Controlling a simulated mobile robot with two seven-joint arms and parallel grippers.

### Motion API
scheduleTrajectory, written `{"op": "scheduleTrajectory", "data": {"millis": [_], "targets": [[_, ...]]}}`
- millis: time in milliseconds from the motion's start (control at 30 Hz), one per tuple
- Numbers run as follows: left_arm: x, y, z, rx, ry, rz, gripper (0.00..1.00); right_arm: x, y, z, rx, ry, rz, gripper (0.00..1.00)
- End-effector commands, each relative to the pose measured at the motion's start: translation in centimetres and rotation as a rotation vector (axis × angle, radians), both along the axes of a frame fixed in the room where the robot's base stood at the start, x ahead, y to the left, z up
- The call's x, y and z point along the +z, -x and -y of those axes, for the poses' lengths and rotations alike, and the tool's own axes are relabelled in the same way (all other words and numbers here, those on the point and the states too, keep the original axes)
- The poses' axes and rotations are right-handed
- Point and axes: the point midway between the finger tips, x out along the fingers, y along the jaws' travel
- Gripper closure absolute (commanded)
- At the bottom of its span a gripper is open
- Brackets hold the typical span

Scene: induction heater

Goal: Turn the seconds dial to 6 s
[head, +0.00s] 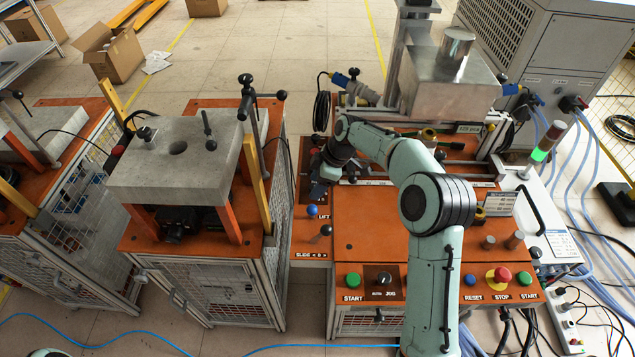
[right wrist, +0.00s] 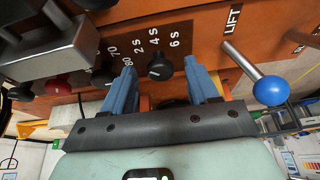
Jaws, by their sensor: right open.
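The black seconds dial (right wrist: 160,67) is on the orange panel in the right wrist view, beside the printed marks 2 s, 4 s and 6 s. I cannot read clearly which mark its pointer faces. My right gripper (right wrist: 159,64) is open, with one blue finger on each side of the dial. I see gaps between the fingers and the knob; whether the fingertips reach its depth is unclear. In the head view my right gripper (head: 320,190) is over the left strip of the orange panel and hides the dial. My left gripper is not in view.
The LIFT lever with its blue ball (right wrist: 270,90) stands close beside the right finger; the ball also shows in the head view (head: 312,211). A black-knobbed lever (head: 326,230) is nearer me. A red knob (right wrist: 58,86) and a metal block (right wrist: 50,50) are at left.

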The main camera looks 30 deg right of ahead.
Motion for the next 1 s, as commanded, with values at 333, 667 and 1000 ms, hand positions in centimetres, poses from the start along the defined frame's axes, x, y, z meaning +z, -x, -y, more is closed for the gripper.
{"op": "scheduleTrajectory", "data": {"millis": [333, 667, 1000], "targets": [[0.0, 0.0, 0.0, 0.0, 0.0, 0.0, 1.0, 0.0, 0.0, 0.0, -0.001, 0.0, 0.0, 0.97], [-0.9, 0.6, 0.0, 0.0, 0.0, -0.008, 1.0, -0.1, 0.2, 0.0, -0.077, 0.001, 0.0, 0.97], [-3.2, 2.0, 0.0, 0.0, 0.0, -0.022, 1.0, -0.2, 0.4, -0.3, -0.344, 0.001, 0.001, 0.97]]}}
